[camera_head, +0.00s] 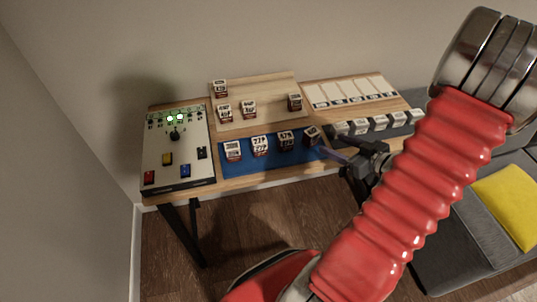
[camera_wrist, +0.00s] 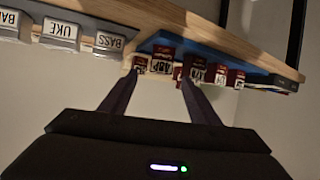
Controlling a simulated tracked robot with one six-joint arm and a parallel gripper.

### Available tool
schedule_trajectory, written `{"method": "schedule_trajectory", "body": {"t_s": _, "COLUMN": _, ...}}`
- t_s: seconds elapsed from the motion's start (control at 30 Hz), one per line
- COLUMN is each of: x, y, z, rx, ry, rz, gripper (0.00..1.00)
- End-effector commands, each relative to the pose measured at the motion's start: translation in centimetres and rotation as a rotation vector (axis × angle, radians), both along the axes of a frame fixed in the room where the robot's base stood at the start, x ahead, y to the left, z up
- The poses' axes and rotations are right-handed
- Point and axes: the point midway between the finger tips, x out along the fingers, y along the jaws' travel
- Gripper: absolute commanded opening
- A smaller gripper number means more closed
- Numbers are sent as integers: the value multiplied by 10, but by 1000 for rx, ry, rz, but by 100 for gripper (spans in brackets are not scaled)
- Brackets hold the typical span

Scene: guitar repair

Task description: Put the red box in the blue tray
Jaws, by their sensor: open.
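Several small dark-red boxes with white labels are in view, and I cannot tell which one is the task's red box. In the head view some stand on the blue tray (camera_head: 240,171), such as one at its left end (camera_head: 233,151) and one at its right end (camera_head: 312,135). Others stand on the wooden board behind, such as one at its right (camera_head: 295,102). My gripper (camera_head: 328,152) is open at the tray's right front edge. In the wrist view my open gripper (camera_wrist: 158,82) points at the row of boxes, with a labelled box (camera_wrist: 163,60) beyond the gap between its fingers. The jaws look empty.
A white control panel (camera_head: 167,141) with lit green lamps stands at the table's left. Several silver labelled blocks (camera_head: 360,127) line the front right, below a board of white cards (camera_head: 350,91). A grey sofa with a yellow cushion (camera_head: 508,205) is at the right.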

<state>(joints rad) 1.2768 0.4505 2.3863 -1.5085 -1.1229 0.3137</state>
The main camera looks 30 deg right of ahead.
Motion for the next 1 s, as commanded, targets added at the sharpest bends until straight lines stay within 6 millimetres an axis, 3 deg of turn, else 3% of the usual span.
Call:
{"method": "schedule_trajectory", "body": {"t_s": 0.27, "x": 40, "y": -12, "z": 27, "rx": -180, "ry": 106, "rz": -74, "gripper": 56}}
{"method": "schedule_trajectory", "body": {"t_s": 0.57, "x": 78, "y": -7, "z": 84, "rx": -354, "ry": 221, "rz": -220, "gripper": 56}}
{"method": "schedule_trajectory", "body": {"t_s": 0.77, "x": 87, "y": 19, "z": 123, "rx": -397, "ry": 276, "rz": -307, "gripper": 56}}
{"method": "schedule_trajectory", "body": {"t_s": 1.0, "x": 81, "y": 70, "z": 162, "rx": -376, "ry": 340, "rz": -379, "gripper": 56}}
